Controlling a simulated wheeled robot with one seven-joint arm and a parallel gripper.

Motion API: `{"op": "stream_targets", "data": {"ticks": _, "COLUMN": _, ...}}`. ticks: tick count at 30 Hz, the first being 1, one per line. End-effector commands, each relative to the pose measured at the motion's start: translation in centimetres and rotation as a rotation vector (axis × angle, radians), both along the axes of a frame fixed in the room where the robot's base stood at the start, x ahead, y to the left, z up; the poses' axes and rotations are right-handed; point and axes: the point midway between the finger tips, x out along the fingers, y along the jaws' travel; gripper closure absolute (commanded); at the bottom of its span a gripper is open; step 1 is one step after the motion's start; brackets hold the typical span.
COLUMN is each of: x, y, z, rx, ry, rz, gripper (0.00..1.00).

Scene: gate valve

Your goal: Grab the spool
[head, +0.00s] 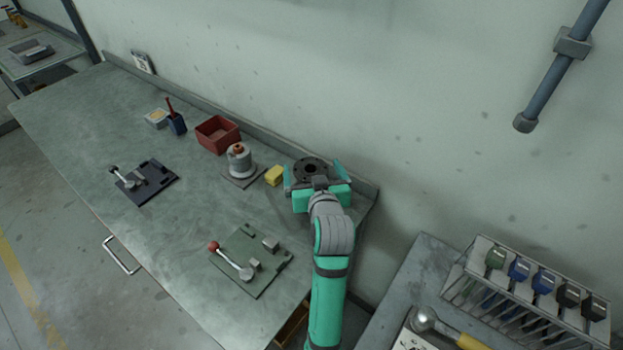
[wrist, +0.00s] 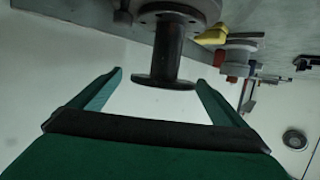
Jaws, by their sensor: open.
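The spool (head: 312,166) is a dark round flange with a hole, near the back right of the bench. In the wrist view, which looks upside down, the spool (wrist: 168,50) shows a dark stem between a flat end flange and a wider grey part at the bench. My gripper (head: 314,170) is open, with one teal finger on each side of the spool. In the wrist view my gripper (wrist: 160,76) has both fingers apart, the spool's flange between them in the picture. I see no contact; the exact depth is unclear.
Left of my gripper are a yellow block (head: 274,175), a grey cylinder with an orange top (head: 240,160) and a red bin (head: 217,133). Clamp plates, one dark (head: 158,182) and one green (head: 245,278), lie nearer the front. The wall is close behind. A tool rack (head: 535,290) stands right.

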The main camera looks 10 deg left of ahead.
Motion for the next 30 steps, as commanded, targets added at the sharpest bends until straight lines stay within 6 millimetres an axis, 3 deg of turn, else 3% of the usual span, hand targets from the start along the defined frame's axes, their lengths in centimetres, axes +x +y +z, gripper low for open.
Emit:
{"op": "stream_targets", "data": {"ticks": 13, "x": 3.9, "y": 2.0, "z": -2.3, "rx": 0.0, "ry": 0.001, "rz": 0.0, "gripper": 0.04}}
{"op": "stream_targets", "data": {"ticks": 22, "x": 4.4, "y": 2.1, "z": -2.4, "rx": 0.0, "ry": 0.001, "rz": -0.002, "gripper": 0.04}}
{"op": "stream_targets", "data": {"ticks": 23, "x": 4.4, "y": 2.1, "z": -2.4, "rx": 0.0, "ry": 0.001, "rz": -0.002, "gripper": 0.07}}
{"op": "stream_targets", "data": {"ticks": 30, "x": 4.3, "y": 2.1, "z": -2.4, "rx": 0.0, "ry": 0.001, "rz": -0.002, "gripper": 0.64}}
